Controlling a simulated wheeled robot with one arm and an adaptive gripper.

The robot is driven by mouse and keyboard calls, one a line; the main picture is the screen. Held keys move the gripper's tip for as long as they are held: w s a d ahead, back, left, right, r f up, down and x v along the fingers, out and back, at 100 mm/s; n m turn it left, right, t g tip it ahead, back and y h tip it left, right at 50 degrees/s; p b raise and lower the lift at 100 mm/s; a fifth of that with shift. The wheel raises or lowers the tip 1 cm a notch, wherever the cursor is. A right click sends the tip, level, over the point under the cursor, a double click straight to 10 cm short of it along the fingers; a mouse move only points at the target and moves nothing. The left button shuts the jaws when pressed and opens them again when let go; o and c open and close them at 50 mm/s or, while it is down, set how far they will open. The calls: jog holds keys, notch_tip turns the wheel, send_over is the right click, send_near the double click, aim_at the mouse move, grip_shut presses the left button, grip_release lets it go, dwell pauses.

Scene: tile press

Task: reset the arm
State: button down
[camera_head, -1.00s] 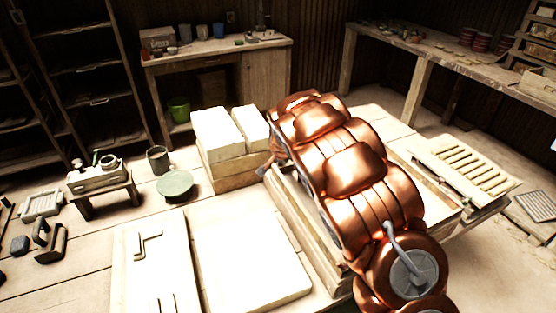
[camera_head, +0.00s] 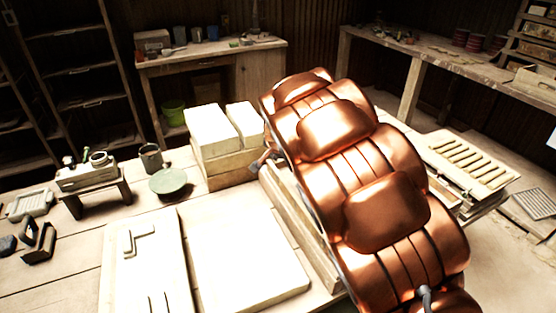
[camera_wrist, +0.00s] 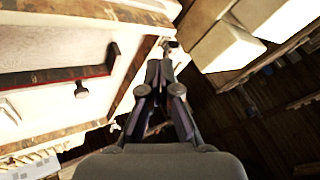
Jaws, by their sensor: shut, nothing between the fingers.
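My copper-coloured arm fills the right middle of the head view. Only a small grey part at its far end, beside the wooden box, shows there. In the wrist view my gripper (camera_wrist: 160,72) has its dark fingers together, with nothing between them. It points toward the gap between a white-topped wooden body (camera_wrist: 50,45) on the left and pale blocks (camera_wrist: 228,46) on the right. I cannot tell from this view whether the fingertips touch anything.
Two white blocks (camera_head: 209,131) stand on a wooden box (camera_head: 228,172). A white slab (camera_head: 245,255) and a panel (camera_head: 145,270) lie in front. A green round-topped stand (camera_head: 168,183), a grey cup (camera_head: 151,157) and a slatted rack (camera_head: 468,160) stand around. A bench (camera_head: 215,65) is behind.

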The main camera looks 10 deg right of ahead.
jog(key=s+d+n+g, duration=0.1)
jog(key=s+n+g, duration=0.2)
jog(key=s, duration=1.3)
jog(key=s+d+r+n+g, duration=0.1)
jog(key=s+d+n+g, duration=0.1)
jog(key=s, duration=1.5)
jog(key=s+d+n+g, duration=0.2)
jog(key=s+n+g, duration=0.2)
jog(key=s, duration=1.2)
jog(key=shift+s+d+r, duration=0.2)
jog(key=shift+s+r, duration=0.05)
jog(key=shift+r, duration=0.1)
